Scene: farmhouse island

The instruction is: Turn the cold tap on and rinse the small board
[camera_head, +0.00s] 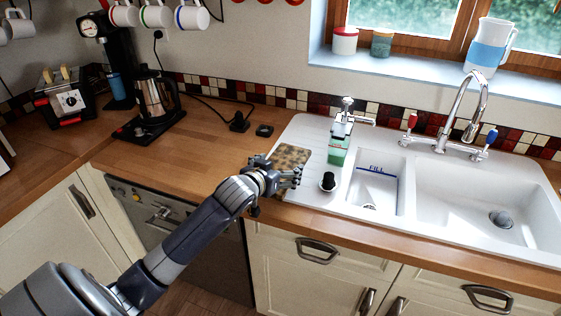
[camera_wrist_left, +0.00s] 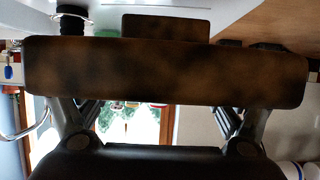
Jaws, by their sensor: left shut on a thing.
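The small board (camera_head: 291,156) is brown and mottled and stands at the left end of the white sink's drainer. My left gripper (camera_head: 287,178) is shut on it at the near side. In the left wrist view the board (camera_wrist_left: 165,72) spans the picture across both fingers, and a smaller brown rectangle (camera_wrist_left: 165,29) shows behind it; I cannot tell what that is. The cold tap (camera_head: 490,140) has a blue handle and stands right of the spout (camera_head: 467,105). The red-handled tap (camera_head: 411,122) is left of it. No water shows. My right gripper is out of view.
A green soap dispenser (camera_head: 338,148) and a black-topped brush or knob (camera_head: 327,182) stand just right of the board. The small basin (camera_head: 376,187) has a FILL line; the large basin (camera_head: 450,190) looks empty except for its drain. The kettle (camera_head: 155,97) stands far left.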

